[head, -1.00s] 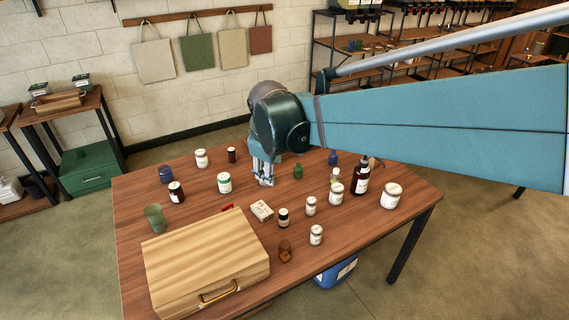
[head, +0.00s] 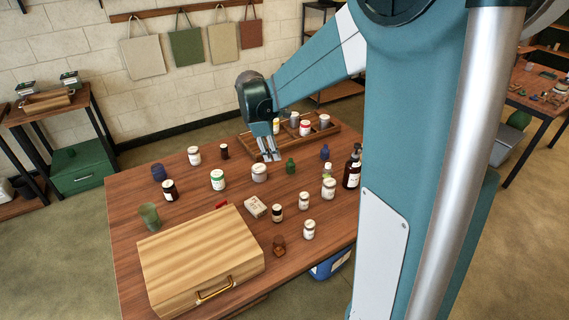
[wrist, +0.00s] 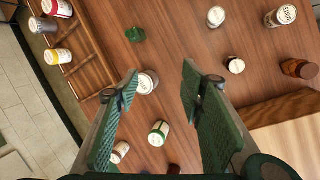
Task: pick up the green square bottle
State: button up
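The green square bottle (head: 291,166) is small and dark green. It stands upright on the wooden table, to the right of my gripper (head: 268,154) in the head view. In the wrist view the green bottle (wrist: 135,34) shows from above, beyond the tip of the left finger and apart from it. My gripper (wrist: 160,78) points down over the table with its two green-padded fingers wide apart. Nothing is held between them. A white jar (wrist: 147,82) shows below, near the left fingertip.
A wooden tray (head: 334,143) with several jars is behind the gripper. A blue bottle (head: 325,152) and a dark pump bottle (head: 353,168) stand to the right. A green-labelled jar (head: 217,180) is to the left. A wooden case (head: 200,255) fills the front left.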

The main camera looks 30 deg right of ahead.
aim_at(291, 163)
jog(key=w+d+f+n+g+p, duration=0.1)
jog(key=w+d+f+n, duration=0.1)
jog(key=w+d+f, duration=0.2)
jog(key=w+d+f+n+g+h, duration=0.1)
jog(key=w+d+f+n, duration=0.1)
jog(key=w+d+f, duration=0.3)
notch_tip(291, 163, down, 5)
jog(key=shift+d+r+n+p, duration=0.15)
jog(key=shift+d+n+p, duration=0.25)
jog(key=shift+d, duration=0.7)
jog(key=shift+x, duration=1.3)
jog(key=shift+b+x, duration=0.75)
jog(key=shift+x, duration=1.85)
jog(key=shift+c, duration=0.7)
